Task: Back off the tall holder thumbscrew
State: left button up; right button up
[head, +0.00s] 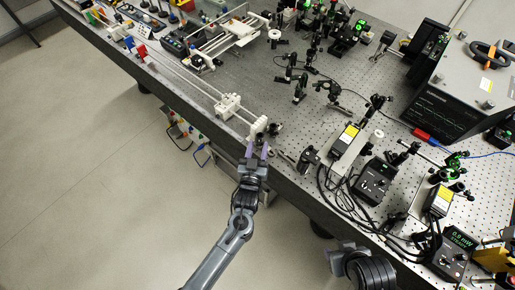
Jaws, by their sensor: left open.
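Another dark holder (308,158) stands to the right on the bench. Which holder is the tall one is not clear, and a thumbscrew is too small to make out. My right gripper is not in view; only a dark part of my arm shows at the bottom.
A white rail block (228,105) lies left of the gripper. Yellow-labelled boxes (346,140) and cables lie to the right. Black optics mounts (300,88) stand behind. Floor lies in front of the bench edge.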

pick_arm(q)
grip_shut()
jog(key=shift+n, duration=1.4)
grip_release()
jog(key=shift+s, duration=0.1)
jog(key=s+a, duration=0.1)
jog(key=s, duration=0.9)
jog(key=shift+s+a, duration=0.25)
jog(key=shift+a, duration=0.1)
